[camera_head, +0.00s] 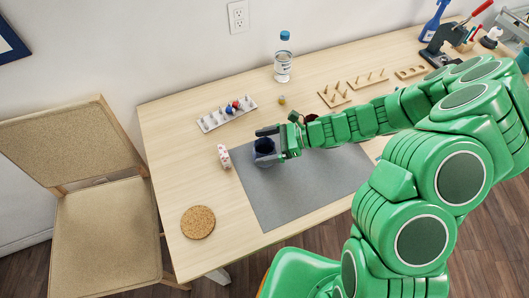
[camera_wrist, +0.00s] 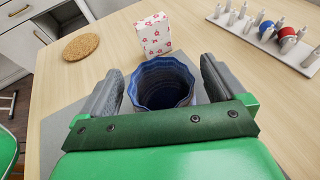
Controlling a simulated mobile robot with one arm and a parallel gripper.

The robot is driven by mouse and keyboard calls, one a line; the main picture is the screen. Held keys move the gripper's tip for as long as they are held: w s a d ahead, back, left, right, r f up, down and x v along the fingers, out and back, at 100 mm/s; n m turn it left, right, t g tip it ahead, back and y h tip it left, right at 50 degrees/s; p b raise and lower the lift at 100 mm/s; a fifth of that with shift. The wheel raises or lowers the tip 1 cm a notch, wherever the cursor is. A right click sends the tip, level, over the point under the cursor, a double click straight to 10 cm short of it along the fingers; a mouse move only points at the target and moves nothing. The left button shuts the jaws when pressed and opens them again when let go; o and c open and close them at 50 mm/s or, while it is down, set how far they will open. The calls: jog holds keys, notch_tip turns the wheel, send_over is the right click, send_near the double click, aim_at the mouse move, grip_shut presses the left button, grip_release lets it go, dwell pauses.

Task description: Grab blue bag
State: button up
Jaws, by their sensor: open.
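The blue bag (camera_head: 265,147), a dark blue open-topped pouch with a wavy rim, stands on the grey mat (camera_head: 300,190). In the wrist view the blue bag (camera_wrist: 160,84) is upright between my fingers. My gripper (camera_head: 267,144) is open around it, one finger on each side. In the wrist view my gripper (camera_wrist: 160,85) shows a small gap to the bag on both sides. The bag's lower part is hidden by my gripper.
A white box with red flowers (camera_wrist: 153,33) stands just beyond the bag. A round cork coaster (camera_head: 198,222) lies front left. A spool rack (camera_head: 227,113) and a water bottle (camera_head: 283,58) are farther back. A chair (camera_head: 90,190) stands left of the table.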

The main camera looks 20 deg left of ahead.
jog(key=c, duration=1.1)
